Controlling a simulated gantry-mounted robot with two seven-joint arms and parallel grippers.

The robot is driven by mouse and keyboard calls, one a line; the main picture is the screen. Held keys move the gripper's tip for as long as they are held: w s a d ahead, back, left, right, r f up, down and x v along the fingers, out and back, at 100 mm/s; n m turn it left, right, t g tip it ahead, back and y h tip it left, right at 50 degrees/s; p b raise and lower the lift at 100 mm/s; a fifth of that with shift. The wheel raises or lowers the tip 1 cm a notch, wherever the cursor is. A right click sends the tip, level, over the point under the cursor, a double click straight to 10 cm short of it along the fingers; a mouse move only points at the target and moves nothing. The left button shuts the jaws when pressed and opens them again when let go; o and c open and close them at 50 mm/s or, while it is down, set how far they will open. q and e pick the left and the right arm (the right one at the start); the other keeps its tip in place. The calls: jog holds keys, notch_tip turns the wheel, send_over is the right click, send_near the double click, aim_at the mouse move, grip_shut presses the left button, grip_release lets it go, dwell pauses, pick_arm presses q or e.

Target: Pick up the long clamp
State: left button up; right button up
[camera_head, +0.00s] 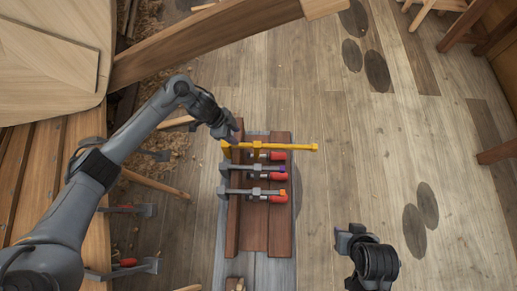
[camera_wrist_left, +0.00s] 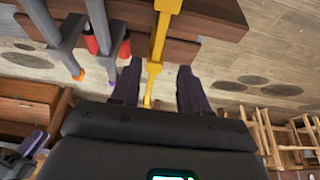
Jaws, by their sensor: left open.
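The long clamp (camera_head: 290,147) is yellow with a red handle. It lies across reddish-brown planks on a bench, above two shorter grey clamps in the head view. My left gripper (camera_head: 235,138) is over the left part of the long clamp. In the left wrist view the open left gripper (camera_wrist_left: 159,68) has purple-dark fingers, one on each side of the long clamp's yellow bar (camera_wrist_left: 156,48). I cannot tell whether either finger touches the bar. My right gripper (camera_head: 345,239) is at the lower right, away from the clamps; its fingers are too unclear to judge.
Two grey clamps, one purple-tipped (camera_head: 262,168) and one orange-tipped (camera_head: 260,191), lie close below the long clamp. More clamps (camera_head: 132,267) are at the lower left. A wooden hull (camera_head: 45,75) fills the upper left. The floor (camera_head: 350,150) right of the bench is clear.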

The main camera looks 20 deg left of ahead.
aim_at(245, 144)
pick_arm(q)
jog(key=b+x, duration=0.1)
jog(key=x, duration=0.3)
jog(key=shift+d+f, duration=0.2)
jog(key=shift+f, duration=0.15)
jog(key=shift+d+f+b, duration=0.2)
jog(key=shift+f+b, duration=0.4)
jog(key=shift+b, duration=0.05)
jog(key=shift+b+x, duration=0.9)
jog(key=shift+x, duration=1)
jog(key=shift+d, duration=0.1)
jog(key=shift+r, duration=0.1)
grip_shut()
jog(key=shift+r, duration=0.15)
